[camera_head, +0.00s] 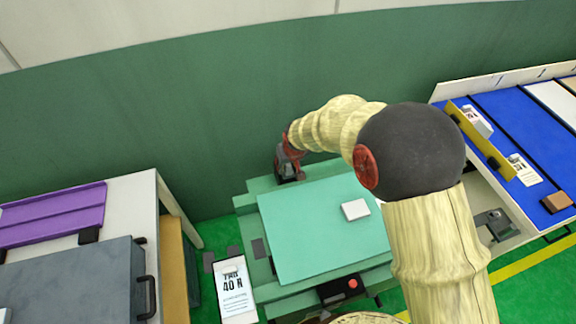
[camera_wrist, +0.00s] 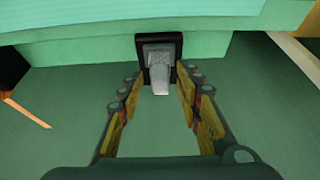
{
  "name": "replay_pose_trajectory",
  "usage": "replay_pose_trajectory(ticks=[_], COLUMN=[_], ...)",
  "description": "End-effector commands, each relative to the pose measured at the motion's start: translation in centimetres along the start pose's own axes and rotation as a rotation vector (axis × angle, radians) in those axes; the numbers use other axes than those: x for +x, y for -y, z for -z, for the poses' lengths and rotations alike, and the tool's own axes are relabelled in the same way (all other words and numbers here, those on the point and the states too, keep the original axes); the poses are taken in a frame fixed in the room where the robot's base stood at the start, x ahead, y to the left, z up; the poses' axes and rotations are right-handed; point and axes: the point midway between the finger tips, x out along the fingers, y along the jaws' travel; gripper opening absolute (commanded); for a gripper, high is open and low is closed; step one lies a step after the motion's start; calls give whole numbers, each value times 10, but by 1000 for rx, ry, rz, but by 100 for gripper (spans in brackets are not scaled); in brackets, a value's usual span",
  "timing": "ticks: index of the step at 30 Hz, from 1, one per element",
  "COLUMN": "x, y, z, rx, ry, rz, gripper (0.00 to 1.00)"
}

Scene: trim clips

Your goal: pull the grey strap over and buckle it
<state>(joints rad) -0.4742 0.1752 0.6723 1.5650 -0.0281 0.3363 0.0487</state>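In the wrist view, a light grey tab (camera_wrist: 160,72), which looks like the strap's end, sits in a black square mount (camera_wrist: 141,43) on the side of a green bench. My gripper (camera_wrist: 158,80) is open, with one finger on each side of the tab. I see gaps between the fingers and the tab; whether the tips reach its depth is hard to tell. In the head view my gripper (camera_head: 288,170) is at the back left of the green bench (camera_head: 246,203) and hides the tab. I cannot make out a buckle.
A pale green panel (camera_head: 310,240) on the bench carries a small white block (camera_head: 355,209). A grey case (camera_head: 75,275) and a purple tray (camera_head: 50,215) are on a table at left. A blue-topped table (camera_head: 515,130) stands at right. A green wall is close behind.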

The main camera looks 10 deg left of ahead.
Motion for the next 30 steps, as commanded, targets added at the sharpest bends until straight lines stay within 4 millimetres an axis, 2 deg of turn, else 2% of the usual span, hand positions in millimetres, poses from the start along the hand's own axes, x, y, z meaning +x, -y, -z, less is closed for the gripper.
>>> replay_pose_trajectory(ticks=[8,26,30], x=[1,1,1], y=[0,0,0], z=[0,0,0], rx=[0,0,0], ry=[0,0,0], rz=[0,0,0], gripper=[34,0,0])
